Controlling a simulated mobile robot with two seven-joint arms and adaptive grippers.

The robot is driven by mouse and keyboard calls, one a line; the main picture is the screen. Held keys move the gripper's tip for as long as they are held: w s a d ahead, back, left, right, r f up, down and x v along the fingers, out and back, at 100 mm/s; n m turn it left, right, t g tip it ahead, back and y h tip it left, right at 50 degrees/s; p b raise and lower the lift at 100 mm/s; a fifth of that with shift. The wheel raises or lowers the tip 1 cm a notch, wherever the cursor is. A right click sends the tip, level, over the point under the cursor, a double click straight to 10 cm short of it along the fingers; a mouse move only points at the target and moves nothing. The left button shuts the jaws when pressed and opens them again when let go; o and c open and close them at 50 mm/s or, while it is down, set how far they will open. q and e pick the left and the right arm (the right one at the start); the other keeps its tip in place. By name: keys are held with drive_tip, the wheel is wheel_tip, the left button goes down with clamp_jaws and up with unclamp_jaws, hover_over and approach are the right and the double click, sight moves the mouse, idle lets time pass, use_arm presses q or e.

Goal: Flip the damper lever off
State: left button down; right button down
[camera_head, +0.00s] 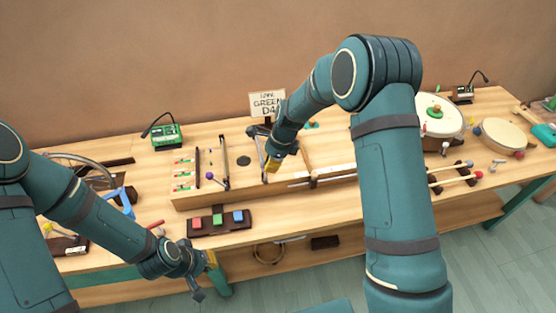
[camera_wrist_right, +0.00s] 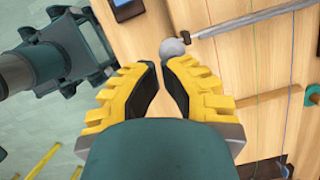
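A long wooden string box (camera_head: 330,193) lies along the table's front. On its left part, a lever with a purple knob (camera_head: 210,176) sits beside a thin dark bar (camera_head: 225,160). In the right wrist view a grey-looking round knob (camera_wrist_right: 172,48) on a short dark stem lies just beyond my fingertips, near the end of a long grey bar (camera_wrist_right: 250,22). I cannot tell whether it is the same knob. My right gripper (camera_head: 272,162) is over the box, right of the purple knob, its fingers narrowly apart and empty (camera_wrist_right: 160,68). My left gripper (camera_head: 203,277) is open and empty before the table.
A dark board with red, green and blue blocks (camera_head: 190,224) lies in front of the box. A green device (camera_head: 166,136) and a sign (camera_head: 267,104) stand behind it. Drums (camera_head: 440,121) and mallets (camera_head: 455,181) are at the right. My right forearm hides part of the box.

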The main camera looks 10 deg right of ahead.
drive_tip(key=shift+a+f+p, duration=0.1)
drive_tip(key=shift+a+p, duration=0.4)
drive_tip(key=shift+a, duration=1.55)
drive_tip(key=shift+w+a, duration=0.1)
drive_tip(key=shift+a, duration=0.05)
wheel_tip(320, 180, up, 11)
drive_tip(key=s+a+p, duration=0.1)
drive_tip(key=p, duration=0.1)
drive_tip(key=shift+a+r, duration=0.2)
drive_tip(key=shift+a, duration=0.15)
drive_tip(key=shift+s, duration=0.1)
